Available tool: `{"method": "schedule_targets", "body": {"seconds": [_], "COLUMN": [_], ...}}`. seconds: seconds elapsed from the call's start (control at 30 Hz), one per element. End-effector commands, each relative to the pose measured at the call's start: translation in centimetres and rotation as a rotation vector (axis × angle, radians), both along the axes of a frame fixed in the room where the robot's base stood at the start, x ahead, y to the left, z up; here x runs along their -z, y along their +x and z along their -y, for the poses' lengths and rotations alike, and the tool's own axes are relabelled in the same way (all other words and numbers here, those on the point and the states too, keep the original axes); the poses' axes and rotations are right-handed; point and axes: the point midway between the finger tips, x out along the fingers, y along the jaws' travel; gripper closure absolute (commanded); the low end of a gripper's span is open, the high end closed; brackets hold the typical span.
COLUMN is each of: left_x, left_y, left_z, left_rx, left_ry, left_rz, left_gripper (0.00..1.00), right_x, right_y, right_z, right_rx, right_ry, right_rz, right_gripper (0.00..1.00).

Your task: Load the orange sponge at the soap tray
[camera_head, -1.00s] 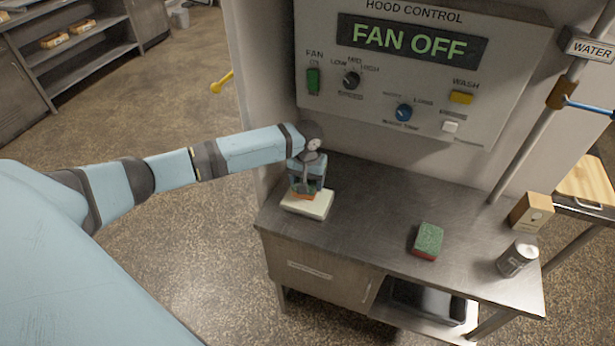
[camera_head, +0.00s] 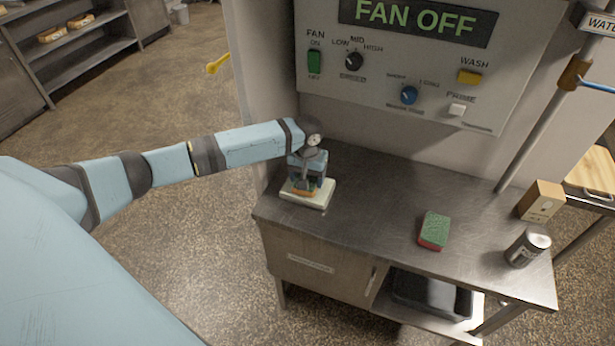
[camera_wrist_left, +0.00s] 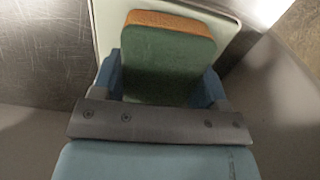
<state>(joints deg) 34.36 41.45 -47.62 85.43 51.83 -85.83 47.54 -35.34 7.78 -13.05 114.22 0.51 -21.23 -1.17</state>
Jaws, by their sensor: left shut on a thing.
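The orange sponge, with a green scouring face, is in my left gripper (camera_head: 306,188). In the left wrist view the sponge (camera_wrist_left: 168,55) sits between the two blue fingers of the gripper (camera_wrist_left: 165,85), which are shut on its sides. The cream soap tray (camera_head: 318,199) lies at the left end of the steel counter. The sponge is over the tray, and it seems to be at or very near its surface; contact cannot be told. The tray's rim (camera_wrist_left: 105,20) shows around the sponge in the left wrist view. My right gripper is not in view.
A red and green sponge (camera_head: 434,230) lies on the counter (camera_head: 375,205), right of the tray. A can (camera_head: 527,248) and a cardboard box (camera_head: 541,201) stand at the right end. The hood control panel (camera_head: 425,60) rises behind. The counter's middle is clear.

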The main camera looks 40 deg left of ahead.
Motion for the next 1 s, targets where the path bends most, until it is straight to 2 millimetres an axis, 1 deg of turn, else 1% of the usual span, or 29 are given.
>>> {"method": "schedule_targets", "body": {"seconds": [0.3, 1.0], "left_x": [0.2, 1.0], "left_y": [0.0, 0.0], "left_z": [0.0, 0.0], "left_rx": [0.0, 0.0], "left_ry": [0.0, 0.0], "left_rz": [0.0, -0.001], "left_gripper": [0.51, 0.51], "right_x": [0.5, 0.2], "right_y": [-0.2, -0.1], "right_z": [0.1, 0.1], "right_rx": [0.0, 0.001], "right_ry": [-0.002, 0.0], "right_rz": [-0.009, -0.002], "right_gripper": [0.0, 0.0]}}
